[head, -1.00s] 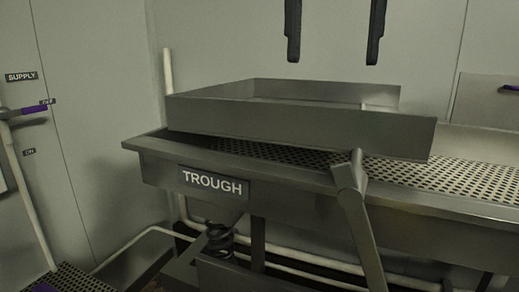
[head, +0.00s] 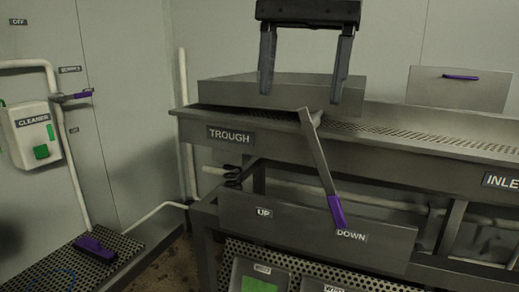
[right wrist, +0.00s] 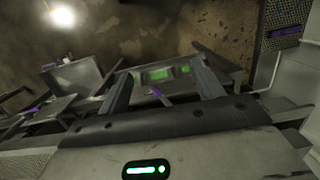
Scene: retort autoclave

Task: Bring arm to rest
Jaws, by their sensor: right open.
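My right gripper (head: 302,95) hangs from the top of the head view with its two dark fingers apart and pointing down. My left gripper is in neither current view.
The trough (head: 285,132) has a perforated top and a lever with a purple handle (head: 337,212) between UP and DOWN labels. A cleaner box (head: 32,132) hangs on the left wall.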

